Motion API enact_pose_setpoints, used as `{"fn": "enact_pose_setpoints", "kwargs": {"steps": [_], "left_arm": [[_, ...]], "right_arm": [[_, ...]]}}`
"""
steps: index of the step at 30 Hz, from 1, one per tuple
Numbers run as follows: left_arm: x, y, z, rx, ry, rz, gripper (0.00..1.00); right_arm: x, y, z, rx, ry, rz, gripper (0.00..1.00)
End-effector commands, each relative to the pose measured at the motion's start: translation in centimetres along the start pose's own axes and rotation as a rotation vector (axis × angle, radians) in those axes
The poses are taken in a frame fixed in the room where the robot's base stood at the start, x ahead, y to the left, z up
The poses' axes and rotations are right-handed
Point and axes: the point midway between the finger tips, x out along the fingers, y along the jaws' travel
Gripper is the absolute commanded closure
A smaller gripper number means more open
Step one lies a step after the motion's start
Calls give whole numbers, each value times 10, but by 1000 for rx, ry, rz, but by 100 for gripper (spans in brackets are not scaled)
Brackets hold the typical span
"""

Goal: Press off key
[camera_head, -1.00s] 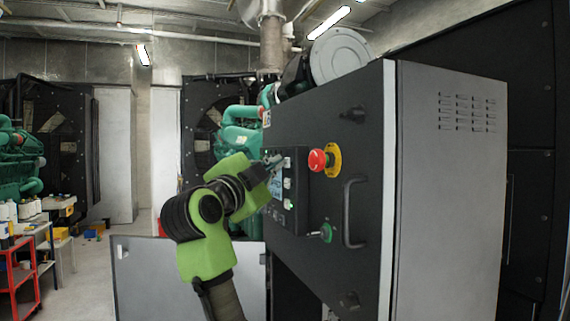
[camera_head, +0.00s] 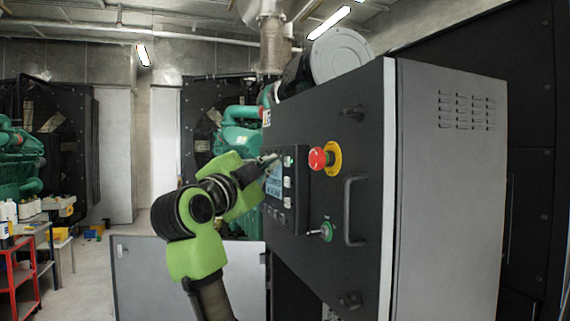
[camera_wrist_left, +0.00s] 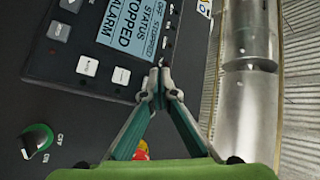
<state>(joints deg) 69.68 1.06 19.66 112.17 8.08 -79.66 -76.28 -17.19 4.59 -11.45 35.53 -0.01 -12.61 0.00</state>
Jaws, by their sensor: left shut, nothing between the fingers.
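The dark control panel (camera_head: 298,215) is on the face of the generator cabinet, with a lit display (camera_head: 274,180) and a column of pale keys (camera_head: 287,182). In the left wrist view the display (camera_wrist_left: 122,35) reads "STATUS STOPPED ALARM", and white keys (camera_wrist_left: 87,66) sit beside it. The key labels are too small to read, so I cannot tell which is the off key. My left gripper (camera_head: 268,158) is shut and empty at the panel's upper edge. Its closed tips (camera_wrist_left: 160,88) are by the panel edge in the wrist view; contact is unclear. My right gripper is not in view.
A red emergency stop (camera_head: 319,158) on a yellow base, a green rotary switch (camera_head: 326,232) and a bar handle (camera_head: 351,212) stand out from the cabinet face. The switch also shows in the wrist view (camera_wrist_left: 36,141). A red trolley (camera_head: 20,275) stands far left.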

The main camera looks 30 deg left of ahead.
Motion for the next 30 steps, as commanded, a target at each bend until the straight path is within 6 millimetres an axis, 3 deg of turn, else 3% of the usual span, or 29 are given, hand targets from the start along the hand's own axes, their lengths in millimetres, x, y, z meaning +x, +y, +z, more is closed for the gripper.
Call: {"fn": "enact_pose_setpoints", "kwargs": {"steps": [10, 30], "left_arm": [[-3, -3, 2, 1, -1, -3, 100], [-42, -31, 30, 0, 0, -1, 100]], "right_arm": [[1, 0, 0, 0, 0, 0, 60], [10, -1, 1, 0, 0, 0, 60]]}}
